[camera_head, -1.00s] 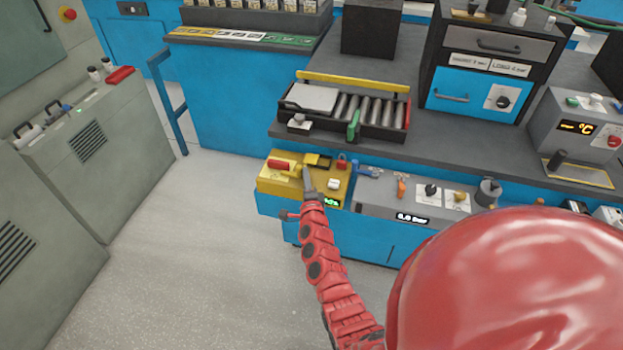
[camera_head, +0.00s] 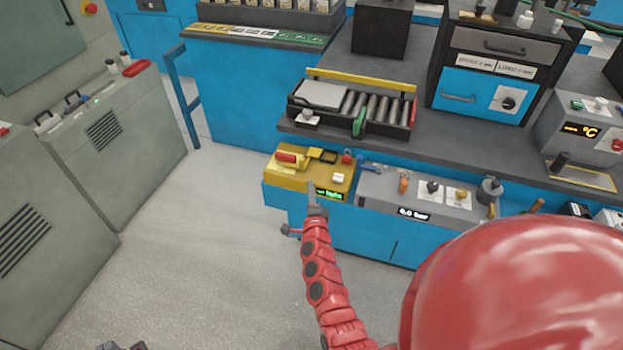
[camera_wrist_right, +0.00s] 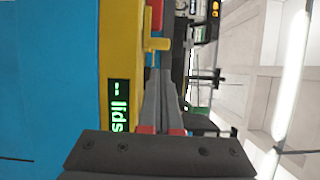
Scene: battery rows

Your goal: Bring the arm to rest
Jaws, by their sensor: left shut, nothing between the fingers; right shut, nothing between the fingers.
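My right gripper (camera_head: 316,201) is at the end of the red arm, just in front of the yellow box (camera_head: 318,177). Its fingers are together with nothing between them.
A grey unit (camera_head: 395,200) with knobs adjoins the yellow box. Behind stand a roller tray (camera_head: 372,140) and a blue drawer cabinet (camera_head: 465,95). A grey cabinet (camera_head: 150,135) stands at left. The floor (camera_head: 215,250) between is clear.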

